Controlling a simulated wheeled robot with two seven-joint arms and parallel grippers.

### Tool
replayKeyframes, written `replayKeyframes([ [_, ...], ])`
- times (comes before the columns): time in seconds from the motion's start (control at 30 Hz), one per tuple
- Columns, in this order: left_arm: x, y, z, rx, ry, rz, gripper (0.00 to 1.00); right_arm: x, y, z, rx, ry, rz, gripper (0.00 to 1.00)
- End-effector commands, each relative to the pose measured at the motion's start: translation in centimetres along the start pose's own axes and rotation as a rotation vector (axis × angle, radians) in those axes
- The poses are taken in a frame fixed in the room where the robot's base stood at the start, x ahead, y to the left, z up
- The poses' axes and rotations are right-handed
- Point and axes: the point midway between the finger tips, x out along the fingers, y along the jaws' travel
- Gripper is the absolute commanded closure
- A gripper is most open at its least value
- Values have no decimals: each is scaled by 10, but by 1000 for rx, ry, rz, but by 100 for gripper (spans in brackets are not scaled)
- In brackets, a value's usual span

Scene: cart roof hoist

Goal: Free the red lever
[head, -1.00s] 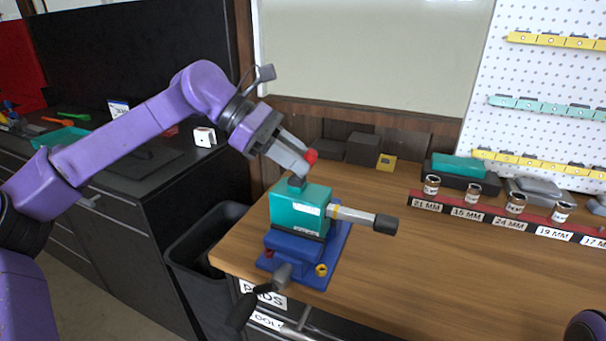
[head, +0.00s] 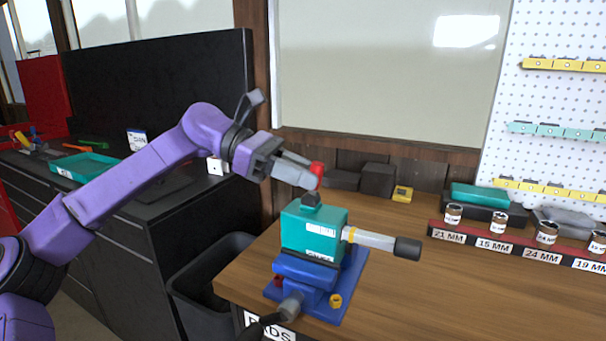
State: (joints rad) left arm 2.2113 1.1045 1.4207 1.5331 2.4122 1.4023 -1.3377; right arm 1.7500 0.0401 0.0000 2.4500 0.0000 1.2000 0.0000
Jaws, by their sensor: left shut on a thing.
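The red lever (head: 317,169) shows as a small red tip at the end of my left gripper (head: 301,173). The gripper is shut on it, and its fingers hide most of it. It sits just above the dark stub on top of a teal block (head: 311,231); I cannot tell whether the two touch. The teal block stands in a blue vise (head: 309,279) at the bench's left corner. A metal rod with a black handle (head: 406,247) sticks out of the block to the right. My right gripper is not in view.
The wooden bench (head: 450,290) is clear right of the vise. A rack of labelled sockets (head: 495,247) and a teal box (head: 480,195) stand at the back right. Dark boxes (head: 377,180) stand by the wall. A black bin (head: 205,285) stands left of the bench.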

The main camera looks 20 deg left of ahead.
Motion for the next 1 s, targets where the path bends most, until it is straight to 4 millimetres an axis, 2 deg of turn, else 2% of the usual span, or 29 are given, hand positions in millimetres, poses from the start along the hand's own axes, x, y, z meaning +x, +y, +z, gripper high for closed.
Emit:
replayKeyframes([
  [0.07,1,0,-1,-2,2,-2,100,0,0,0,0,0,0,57],
  [0.1,1,0,-1,-2,2,-2,62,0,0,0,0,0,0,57],
  [0.13,1,0,-1,-2,2,-2,53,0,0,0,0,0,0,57],
  [0.17,1,0,-1,-1,2,-2,49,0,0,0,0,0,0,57],
  [0.4,0,0,0,0,1,-1,49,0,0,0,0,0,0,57],
  [0.5,-6,0,-1,0,0,2,49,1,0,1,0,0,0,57],
  [0.57,-16,1,-1,1,0,3,49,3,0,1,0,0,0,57],
  [0.8,-73,1,-1,-1,0,3,49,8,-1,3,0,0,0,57],
  [1.0,-101,0,0,-2,1,-1,49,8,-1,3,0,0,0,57],
])
